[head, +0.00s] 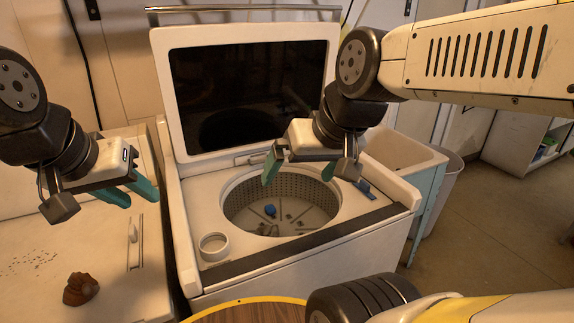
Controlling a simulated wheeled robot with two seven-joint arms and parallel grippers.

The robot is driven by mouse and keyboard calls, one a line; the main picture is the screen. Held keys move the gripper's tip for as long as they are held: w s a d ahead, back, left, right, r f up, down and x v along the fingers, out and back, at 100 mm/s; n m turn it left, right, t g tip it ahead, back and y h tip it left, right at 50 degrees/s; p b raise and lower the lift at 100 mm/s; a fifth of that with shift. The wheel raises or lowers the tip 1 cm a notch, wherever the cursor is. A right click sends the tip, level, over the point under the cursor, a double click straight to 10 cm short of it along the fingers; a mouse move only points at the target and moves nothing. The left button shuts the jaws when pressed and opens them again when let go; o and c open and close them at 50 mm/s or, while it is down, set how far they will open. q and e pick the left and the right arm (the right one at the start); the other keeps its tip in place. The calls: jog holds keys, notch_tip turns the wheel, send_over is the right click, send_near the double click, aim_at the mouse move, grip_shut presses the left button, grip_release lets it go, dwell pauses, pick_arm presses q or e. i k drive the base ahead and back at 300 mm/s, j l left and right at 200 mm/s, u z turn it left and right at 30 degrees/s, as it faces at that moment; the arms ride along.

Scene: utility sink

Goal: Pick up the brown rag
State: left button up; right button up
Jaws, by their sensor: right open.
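The brown rag (80,289) lies crumpled on the pale top at the lower left. My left gripper (132,196) is above and to the right of the rag in the picture, clear of it. Its two teal fingers stand apart with nothing seen between them, so it looks open. My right gripper (300,168) is over the washing machine's open tub, far to the right of the rag. Its teal fingers are wide apart and empty.
The top-loading washer (240,268) has its lid (250,90) raised and a blue item (270,210) inside its tub. A white round cup (213,246) sits on its front left corner. A utility sink (400,150) stands at right. A round wooden table (250,314) is in front.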

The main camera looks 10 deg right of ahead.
aim_at(81, 288)
jog(key=u, duration=1.35)
jog(key=k+l+u, duration=0.1)
jog(key=u, duration=0.3)
jog(key=k+u, duration=0.35)
jog(key=i, duration=0.1)
